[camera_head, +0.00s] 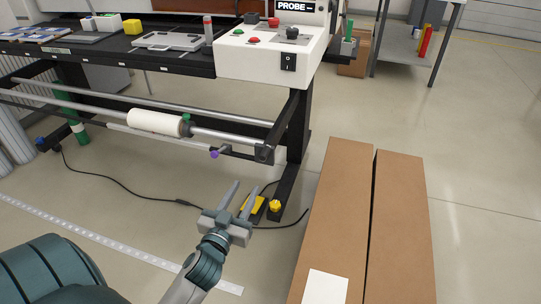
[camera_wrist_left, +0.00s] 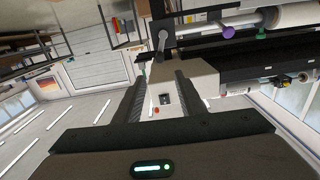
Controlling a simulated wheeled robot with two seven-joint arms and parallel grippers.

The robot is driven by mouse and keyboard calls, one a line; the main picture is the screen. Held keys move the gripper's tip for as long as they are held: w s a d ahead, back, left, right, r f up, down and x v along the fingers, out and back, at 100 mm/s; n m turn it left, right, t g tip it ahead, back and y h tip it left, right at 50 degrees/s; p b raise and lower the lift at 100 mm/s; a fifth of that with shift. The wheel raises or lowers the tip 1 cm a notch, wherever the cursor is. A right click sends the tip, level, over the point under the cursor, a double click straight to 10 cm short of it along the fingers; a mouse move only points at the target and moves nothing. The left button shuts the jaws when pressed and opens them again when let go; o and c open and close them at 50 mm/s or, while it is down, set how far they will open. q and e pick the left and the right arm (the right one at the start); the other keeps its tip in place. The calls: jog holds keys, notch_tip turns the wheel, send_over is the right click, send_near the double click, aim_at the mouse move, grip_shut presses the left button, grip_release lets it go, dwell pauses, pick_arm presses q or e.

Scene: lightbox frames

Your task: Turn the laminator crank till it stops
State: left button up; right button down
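The laminator is a black-framed machine with a white control box (camera_head: 270,55) at its right end, which also shows upside down in the left wrist view (camera_wrist_left: 190,82). A grey bar with a rounded end (camera_wrist_left: 162,40) shows beside the black frame in the left wrist view. It may be the crank, but I cannot tell for sure. In the head view I cannot pick out a crank. My left gripper (camera_head: 245,186) is open and empty, low in front of the machine's right leg. Its two fingers (camera_wrist_left: 161,76) are apart with nothing between them. My right gripper is out of view.
A white roll (camera_head: 155,122) sits on the lower shaft, with a purple knob (camera_head: 214,154) below its right end. A large cardboard box (camera_head: 335,205) stands to the right.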

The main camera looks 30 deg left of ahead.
aim_at(262, 158)
pick_arm(q)
jog(key=shift+w, duration=0.15)
